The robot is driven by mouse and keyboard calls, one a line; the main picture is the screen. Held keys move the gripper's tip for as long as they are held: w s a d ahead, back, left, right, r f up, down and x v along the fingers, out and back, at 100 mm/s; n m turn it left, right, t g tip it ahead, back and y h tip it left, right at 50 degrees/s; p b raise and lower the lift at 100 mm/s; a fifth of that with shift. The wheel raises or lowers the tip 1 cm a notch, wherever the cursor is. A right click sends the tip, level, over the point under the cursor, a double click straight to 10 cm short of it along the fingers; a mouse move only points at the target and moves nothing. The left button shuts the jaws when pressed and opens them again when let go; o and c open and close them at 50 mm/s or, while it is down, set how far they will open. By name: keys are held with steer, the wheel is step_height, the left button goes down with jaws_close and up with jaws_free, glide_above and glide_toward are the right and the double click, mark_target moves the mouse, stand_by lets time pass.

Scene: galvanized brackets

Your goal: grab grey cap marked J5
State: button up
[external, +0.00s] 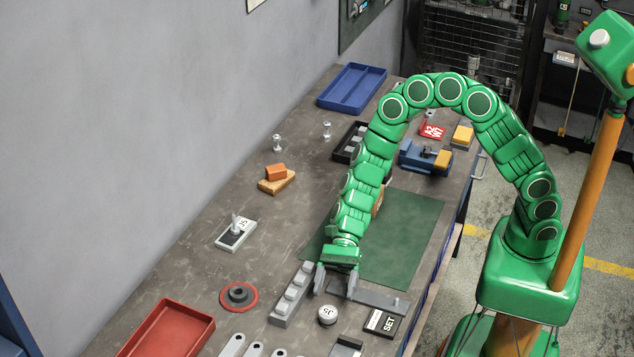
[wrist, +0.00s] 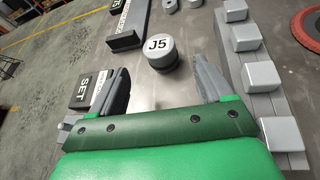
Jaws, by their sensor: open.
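The grey cap marked J5 (external: 327,316) is a short round piece with a pale top and dark lettering. It stands upright on the workbench, and in the wrist view the cap (wrist: 160,52) shows its label clearly. My gripper (external: 336,284) points down toward the bench, with its two grey fingers apart and nothing between them. In the wrist view my gripper (wrist: 163,78) has the cap just beyond the fingertips, roughly centred between them. The fingers look apart from the cap; their exact height above the bench is unclear.
A grey stepped block (external: 292,293) lies close left of my fingers. A flat grey bar (external: 382,300) and a black block marked SET (external: 381,323) lie to the right. A red ring with a dark knob (external: 239,296) and a red tray (external: 168,333) are farther left.

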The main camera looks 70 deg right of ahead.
mark_target(329, 306)
steer(key=shift+x, duration=2.95)
steer(key=shift+r, duration=0.15)
steer(key=c, duration=1.2)
